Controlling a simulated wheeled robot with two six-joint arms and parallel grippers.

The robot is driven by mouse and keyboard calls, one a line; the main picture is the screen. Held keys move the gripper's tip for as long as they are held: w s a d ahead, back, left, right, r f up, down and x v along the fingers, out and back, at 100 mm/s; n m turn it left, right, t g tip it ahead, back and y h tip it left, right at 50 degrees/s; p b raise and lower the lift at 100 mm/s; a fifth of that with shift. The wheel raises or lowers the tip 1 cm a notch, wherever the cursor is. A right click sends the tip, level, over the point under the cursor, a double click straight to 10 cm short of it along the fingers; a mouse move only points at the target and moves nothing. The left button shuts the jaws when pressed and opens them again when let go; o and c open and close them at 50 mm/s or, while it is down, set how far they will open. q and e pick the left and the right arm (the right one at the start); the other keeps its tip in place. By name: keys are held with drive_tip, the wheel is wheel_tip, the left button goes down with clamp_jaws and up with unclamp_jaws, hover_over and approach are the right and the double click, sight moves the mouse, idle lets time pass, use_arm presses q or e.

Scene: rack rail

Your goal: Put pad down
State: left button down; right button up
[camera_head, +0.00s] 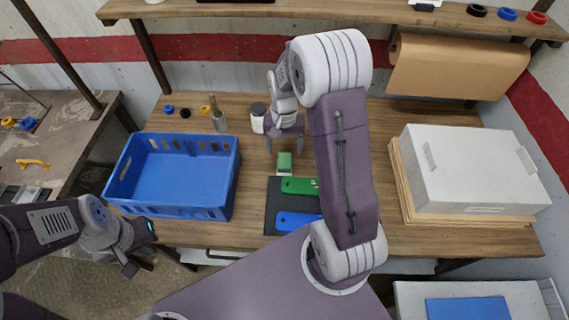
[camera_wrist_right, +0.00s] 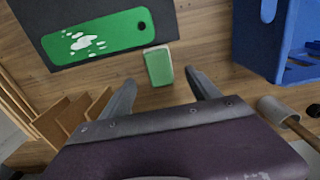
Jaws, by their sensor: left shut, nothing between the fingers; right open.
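The pad is a small green block with a pale lower edge (camera_head: 284,161). It lies on the wooden table just beyond the far edge of a dark mat (camera_head: 272,210). In the right wrist view the pad (camera_wrist_right: 158,66) shows just ahead of the fingertips, apart from both. My right gripper (camera_head: 284,149) is open over the table, fingers pointing down around the pad's far side. My left gripper (camera_head: 130,268) is shut and empty, off the table's front left. A green board (camera_head: 300,186) lies on the mat; white smears show on it in the wrist view (camera_wrist_right: 95,38).
A blue board (camera_head: 296,221) also lies on the mat, partly hidden by my arm. A blue crate (camera_head: 228,190) stands left, a white box (camera_head: 475,170) right. Bare wood lies between crate and mat.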

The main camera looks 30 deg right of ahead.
sight(285, 160)
drive_tip(key=shift+s+f, duration=0.15)
drive_tip(key=shift+f, duration=0.45)
drive_tip(key=shift+s+d+f, duration=0.15)
drive_tip(key=shift+d+f, duration=0.05)
drive_tip(key=shift+f, duration=0.1)
drive_tip(key=f, duration=0.5)
drive_tip(key=shift+w+a, duration=0.15)
drive_tip(key=shift+w, duration=0.15)
clamp_jaws()
drive_tip(key=shift+r, duration=0.6)
wheel_tip(285, 160, up, 3)
drive_tip(key=shift+f, duration=0.1)
drive_tip(key=s+d+r, duration=0.4)
drive_tip(key=s+r, duration=0.3)
drive_tip(key=s, duration=0.4)
drive_tip(key=shift+d, duration=0.25)
drive_tip(key=shift+w, duration=0.1)
